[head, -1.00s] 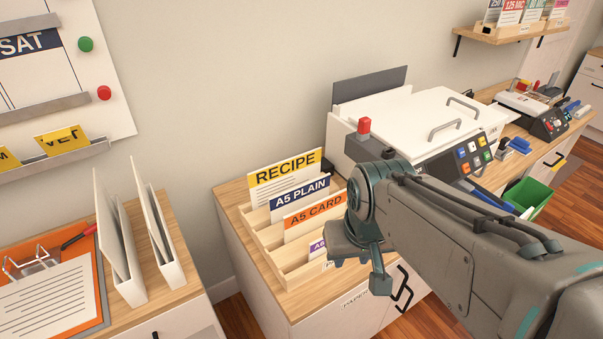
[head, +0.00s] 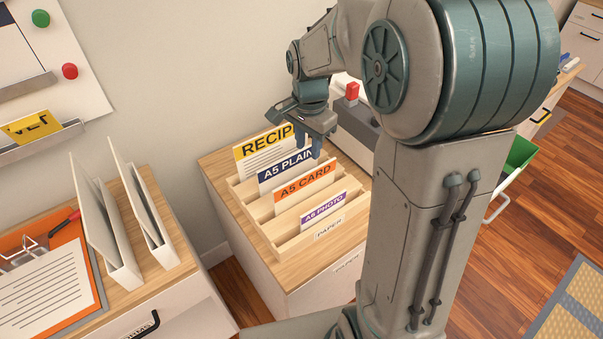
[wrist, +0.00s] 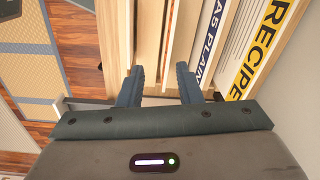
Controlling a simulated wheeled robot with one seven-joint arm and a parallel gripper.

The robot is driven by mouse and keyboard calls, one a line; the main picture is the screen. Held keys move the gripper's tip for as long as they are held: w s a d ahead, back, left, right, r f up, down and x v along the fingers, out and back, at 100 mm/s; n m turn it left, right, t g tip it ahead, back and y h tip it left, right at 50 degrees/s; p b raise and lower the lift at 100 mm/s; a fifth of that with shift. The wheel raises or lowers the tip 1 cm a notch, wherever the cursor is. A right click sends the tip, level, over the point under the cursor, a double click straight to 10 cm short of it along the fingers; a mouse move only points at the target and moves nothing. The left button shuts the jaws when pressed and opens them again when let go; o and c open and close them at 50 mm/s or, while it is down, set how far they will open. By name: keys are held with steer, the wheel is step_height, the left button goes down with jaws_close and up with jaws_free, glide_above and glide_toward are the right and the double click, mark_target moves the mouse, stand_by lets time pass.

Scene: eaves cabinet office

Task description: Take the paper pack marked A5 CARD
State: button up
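The A5 CARD pack (head: 305,187), white with an orange band, stands in a slot of the wooden paper rack (head: 318,233) in the head view. The A5 PLAIN pack (head: 285,168) with a navy band stands behind it, and the A5 PHOTO pack (head: 323,211) with a purple band in front. My gripper (head: 302,138) hangs above the rack's back part, partly covering the A5 PLAIN and RECIPE labels. In the wrist view my gripper (wrist: 158,86) is open, its two fingers apart with nothing held. The A5 PLAIN pack (wrist: 211,42) is right of the fingers; A5 CARD's label is not readable there.
The yellow-banded RECIPE pack (head: 262,150) stands at the rack's back. The rack sits on a wooden-topped cabinet (head: 222,165). A machine with a red knob (head: 352,91) is close behind at right. White binders (head: 105,220) stand on the left cabinet.

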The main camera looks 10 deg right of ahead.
mark_target(306, 174)
steer(key=shift+w+d+f+m+p, duration=0.1)
steer(key=shift+w+f+m+p, duration=0.3)
steer(key=shift+f, duration=2.15)
steer(key=shift+w+f+m+p, duration=0.25)
steer(key=shift+w+f+m, duration=0.2)
steer(key=shift+f, duration=2.15)
steer(key=shift+w+d+f+m+p, duration=0.1)
steer(key=shift+w+f+m+p, duration=0.35)
steer(key=shift+f, duration=2.1)
jaws_close()
